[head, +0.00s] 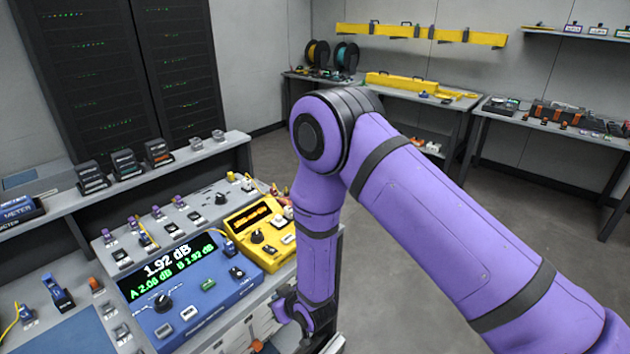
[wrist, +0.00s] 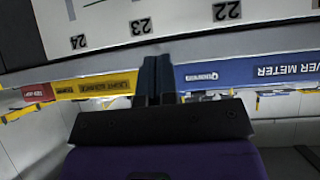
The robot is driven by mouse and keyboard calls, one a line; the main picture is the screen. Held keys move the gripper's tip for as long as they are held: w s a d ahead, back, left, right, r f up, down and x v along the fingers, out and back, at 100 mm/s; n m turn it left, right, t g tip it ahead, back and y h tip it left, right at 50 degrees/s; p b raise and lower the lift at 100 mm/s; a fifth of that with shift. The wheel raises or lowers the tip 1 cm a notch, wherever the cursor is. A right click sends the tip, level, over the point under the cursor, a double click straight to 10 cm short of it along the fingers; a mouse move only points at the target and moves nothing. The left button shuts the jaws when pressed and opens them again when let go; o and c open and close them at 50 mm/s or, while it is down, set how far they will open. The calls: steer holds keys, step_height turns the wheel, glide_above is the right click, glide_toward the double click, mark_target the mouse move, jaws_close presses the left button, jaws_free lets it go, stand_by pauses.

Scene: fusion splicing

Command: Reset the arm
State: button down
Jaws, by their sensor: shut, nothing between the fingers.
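My purple arm reaches across the middle of the head view, and its forearm hangs down at the right side of the bench. Beyond the fingers are a blue power meter (wrist: 255,74) and a yellow box (wrist: 100,86), upside down in this view. A pale numbered panel (wrist: 190,22) lies above the fingers there.
The blue meter (head: 190,290) reads 1.92 dB beside a yellow device (head: 258,232) on the bench. Dark server racks (head: 125,65) stand behind. Side tables (head: 560,128) line the far wall. The grey floor between them is clear.

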steer(key=w+d+r+m+h, duration=0.1)
steer(key=w+d+r, duration=0.1)
steer(key=d+r, duration=0.7)
steer(key=w+d+r+m+h, duration=0.15)
steer(key=d+r, duration=0.25)
steer(key=r, duration=1)
steer(key=w+d+r+m+h, duration=0.1)
steer(key=d+r+h, duration=0.1)
steer(key=d+r, duration=0.7)
steer(key=s+d+r+m, duration=0.2)
steer(key=s+d+r, duration=0.3)
steer(key=r, duration=0.5)
steer(key=s+d+r+m+h, duration=0.1)
steer(key=s+d+r, duration=0.2)
steer(key=s, duration=0.5)
steer(key=s+d+r+m+g, duration=0.1)
steer(key=s+d+r, duration=0.2)
steer(key=s+d, duration=0.2)
steer(key=s+d+r+m+g+h, duration=0.1)
steer(key=s+d, duration=0.4)
steer(key=s, duration=0.5)
steer(key=shift+s+r+h, duration=0.35)
steer(key=shift+s+r, duration=0.05)
steer(key=shift+r, duration=0.5)
